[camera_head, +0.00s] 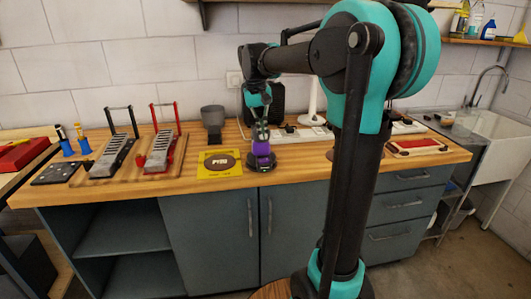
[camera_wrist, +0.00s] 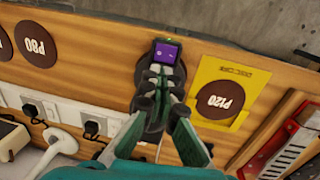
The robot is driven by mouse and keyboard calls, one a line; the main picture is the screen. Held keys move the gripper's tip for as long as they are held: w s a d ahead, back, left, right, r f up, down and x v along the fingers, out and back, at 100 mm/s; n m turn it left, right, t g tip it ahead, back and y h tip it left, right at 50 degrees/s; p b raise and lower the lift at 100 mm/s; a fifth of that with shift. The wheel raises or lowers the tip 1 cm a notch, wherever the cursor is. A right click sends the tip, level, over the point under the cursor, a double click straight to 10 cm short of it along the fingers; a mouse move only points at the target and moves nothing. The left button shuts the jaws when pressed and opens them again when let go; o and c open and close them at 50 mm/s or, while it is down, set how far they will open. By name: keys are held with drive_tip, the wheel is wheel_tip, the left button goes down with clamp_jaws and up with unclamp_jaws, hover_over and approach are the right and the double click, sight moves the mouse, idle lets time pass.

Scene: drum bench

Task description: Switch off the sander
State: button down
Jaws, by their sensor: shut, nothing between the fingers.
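The sander (camera_head: 262,160) stands upright on the wooden bench near its front edge, with a purple body on a round dark base. My gripper (camera_head: 259,133) is shut and empty, pointing down right over the sander. In the wrist view my gripper (camera_wrist: 161,72) has its fingertips at the near edge of the purple part. I cannot tell whether they touch it. The fingers hide part of the sander's body, and no switch can be made out clearly.
A yellow P120 card (camera_head: 220,172) lies left of the sander. Power strips (camera_head: 300,135) with plugs run behind. A sink (camera_head: 490,140) is at the far right.

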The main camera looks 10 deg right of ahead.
sight(263, 160)
drive_tip(key=f, duration=0.5)
drive_tip(key=d+f, duration=0.1)
drive_tip(key=f, duration=0.2)
drive_tip(key=shift+f, duration=0.1)
drive_tip(key=shift+f, duration=0.1)
drive_tip(key=shift+d+f, duration=0.2)
drive_tip(key=shift+f, duration=0.1)
drive_tip(key=shift+a, duration=0.15)
drive_tip(key=shift+a+r, duration=0.2)
drive_tip(key=shift+a, duration=0.5)
drive_tip(key=shift+r, duration=0.1)
